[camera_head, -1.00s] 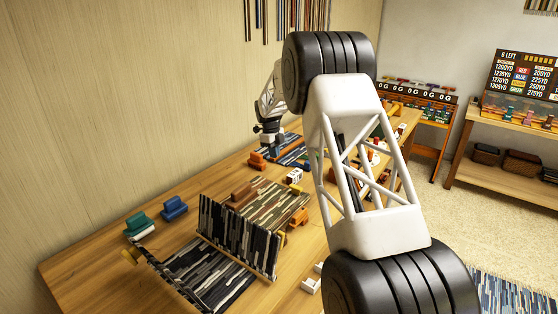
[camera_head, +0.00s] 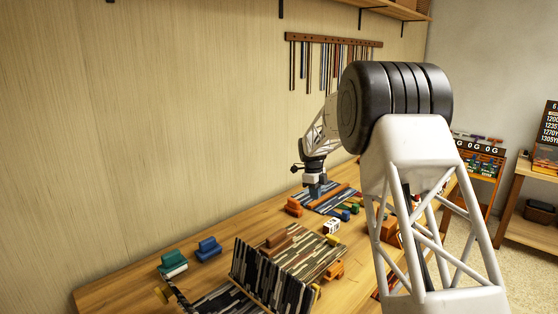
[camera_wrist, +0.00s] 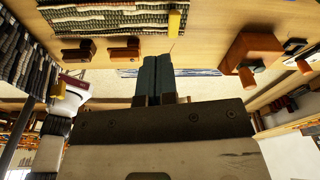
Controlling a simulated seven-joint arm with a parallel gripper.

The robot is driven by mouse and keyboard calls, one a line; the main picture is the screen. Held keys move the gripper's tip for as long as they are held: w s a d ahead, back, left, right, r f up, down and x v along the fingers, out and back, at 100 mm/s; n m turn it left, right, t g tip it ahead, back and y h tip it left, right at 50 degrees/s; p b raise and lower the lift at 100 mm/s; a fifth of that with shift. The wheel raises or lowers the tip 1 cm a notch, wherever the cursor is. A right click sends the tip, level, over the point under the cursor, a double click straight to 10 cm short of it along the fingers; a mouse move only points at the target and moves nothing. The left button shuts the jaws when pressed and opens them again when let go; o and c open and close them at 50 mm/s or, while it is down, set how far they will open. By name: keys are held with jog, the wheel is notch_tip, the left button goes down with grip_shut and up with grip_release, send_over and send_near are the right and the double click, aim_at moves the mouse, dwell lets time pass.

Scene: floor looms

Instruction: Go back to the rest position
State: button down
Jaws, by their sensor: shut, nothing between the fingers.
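My gripper (camera_head: 315,190) shows beyond the big black elbow joint in the head view, pointing down near the back of the wooden table (camera_head: 130,291). In the wrist view its two dark blue-grey fingers (camera_wrist: 153,76) lie side by side, closed, with nothing between them. In the head view its tips appear close to a striped woven mat (camera_head: 331,200); I cannot tell the exact gap. My white lattice arm link hides the right part of the table.
An orange block (camera_head: 293,207) lies left of the gripper, and a white cube (camera_head: 331,226) lies in front. A folded striped panel (camera_head: 270,275), a blue block (camera_head: 208,249) and a green block (camera_head: 173,262) stand nearer. Strips hang from a wall rack (camera_head: 335,42).

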jog(key=s+d+r+n+t, duration=0.1)
jog(key=s+r+n, duration=0.35)
jog(key=s, duration=0.65)
jog(key=s+d+r+n, duration=0.1)
jog(key=s+r+n, duration=0.4)
jog(key=s, duration=0.5)
jog(key=s+d+r+n+t, duration=0.1)
jog(key=s+r+n, duration=0.2)
jog(key=s+r, duration=0.6)
jog(key=s+f+n, duration=0.2)
jog(key=s+n, duration=0.2)
jog(key=s, duration=0.8)
jog(key=s+f+n+t, duration=0.1)
jog(key=s+f+n, duration=0.2)
jog(key=s, duration=0.8)
jog(key=s+f+n+y, duration=0.1)
jog(key=s+n, duration=0.4)
jog(key=s, duration=0.7)
jog(key=shift+s+d+f+t, duration=0.3)
jog(key=shift+d+f, duration=0.05)
jog(key=shift+f, duration=0.35)
